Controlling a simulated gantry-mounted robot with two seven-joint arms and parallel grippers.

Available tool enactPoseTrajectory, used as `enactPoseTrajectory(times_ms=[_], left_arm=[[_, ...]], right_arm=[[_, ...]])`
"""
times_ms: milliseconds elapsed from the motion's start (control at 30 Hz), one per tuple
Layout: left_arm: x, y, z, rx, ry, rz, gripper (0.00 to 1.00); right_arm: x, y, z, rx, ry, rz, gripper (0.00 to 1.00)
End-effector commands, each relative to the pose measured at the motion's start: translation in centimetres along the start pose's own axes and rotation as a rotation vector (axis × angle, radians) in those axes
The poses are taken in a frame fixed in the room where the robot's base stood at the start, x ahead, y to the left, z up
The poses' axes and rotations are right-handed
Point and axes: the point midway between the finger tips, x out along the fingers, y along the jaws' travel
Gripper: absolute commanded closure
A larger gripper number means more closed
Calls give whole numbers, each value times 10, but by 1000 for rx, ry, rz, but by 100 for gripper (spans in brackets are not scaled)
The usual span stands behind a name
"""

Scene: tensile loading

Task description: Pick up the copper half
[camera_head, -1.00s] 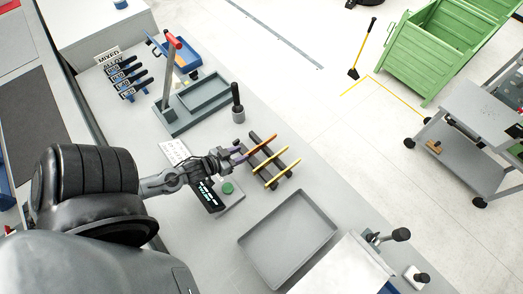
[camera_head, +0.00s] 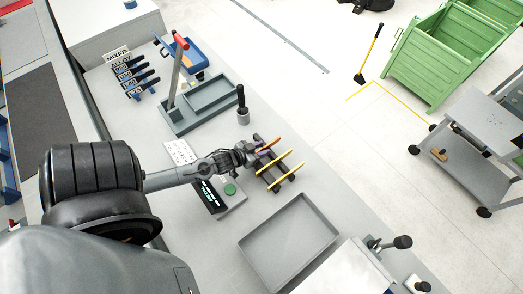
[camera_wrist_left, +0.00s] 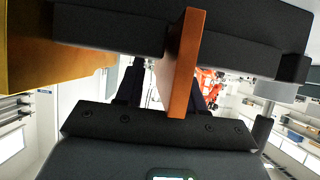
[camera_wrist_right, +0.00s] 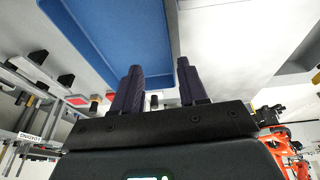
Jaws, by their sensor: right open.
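The copper half (camera_head: 271,143) is an orange-brown bar lying across a dark rack (camera_head: 262,168), at the end nearest the lever press. My left gripper (camera_head: 261,153) is at the rack, its fingers beside the copper half. In the left wrist view, the copper half (camera_wrist_left: 184,65) extends down between the spread fingers (camera_wrist_left: 163,85), closer to the right one. The left fingers stand apart, and any contact with the bar cannot be told. My right gripper (camera_wrist_right: 157,88) shows in its own wrist view, open and empty; it is outside the head view.
Two yellow bars (camera_head: 287,178) lie on the same rack beside the copper half. A grey tray (camera_head: 290,240) stands in front. A lever press (camera_head: 190,118), a dark-handled tool (camera_head: 241,100) in a holder and a display box (camera_head: 220,198) surround the rack.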

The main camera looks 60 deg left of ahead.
Motion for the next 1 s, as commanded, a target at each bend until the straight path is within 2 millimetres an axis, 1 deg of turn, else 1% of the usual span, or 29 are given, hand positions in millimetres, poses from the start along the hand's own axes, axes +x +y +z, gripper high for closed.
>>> enactPoseTrajectory(times_ms=[200, 367, 400, 467, 1000], left_arm=[[0, 0, 0, 0, 0, 1, 62], [0, 0, 0, 0, 0, 0, 86], [0, 0, 0, 0, 0, 0, 92], [0, 0, 0, 0, 0, 0, 100], [0, 0, -3, 0, 4, 0, 100]], right_arm=[[0, -1, 0, 5, 0, -4, 57], [0, -2, 0, 8, 1, -7, 57], [0, -2, 0, 9, 1, -8, 57], [0, -2, 0, 9, 1, -8, 57], [0, -1, 0, 4, -1, -4, 57]])
